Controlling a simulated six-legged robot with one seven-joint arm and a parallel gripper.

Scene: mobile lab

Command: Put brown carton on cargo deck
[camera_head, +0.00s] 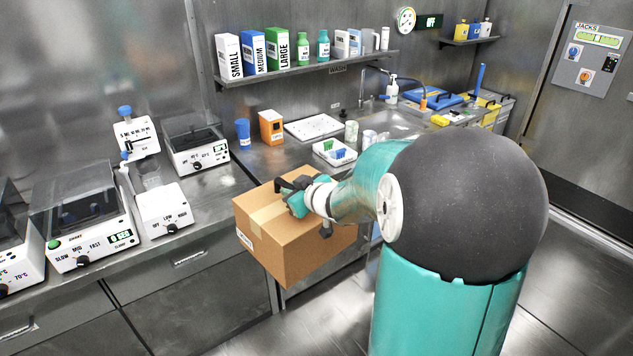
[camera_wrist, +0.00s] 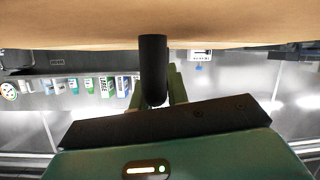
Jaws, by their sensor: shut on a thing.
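The brown carton (camera_head: 285,252) is a closed cardboard box with a strip of tape along its top. In the head view it is in front of the steel counter's edge, slightly tilted, with my gripper (camera_head: 302,198) shut on it at its upper right part. In the wrist view the carton (camera_wrist: 90,25) fills the top of the picture as a tan surface, and my dark gripper (camera_wrist: 153,75) reaches up to it. The fingertips are partly hidden. The cargo deck cannot be made out in either view.
A steel counter (camera_head: 215,185) runs along the wall with lab machines (camera_head: 85,220) at the left. An orange box (camera_head: 271,127), a blue cup (camera_head: 243,133) and a white tray (camera_head: 334,152) stand behind the carton. A shelf (camera_head: 300,67) with bottles hangs above. Open floor (camera_head: 570,285) lies at the right.

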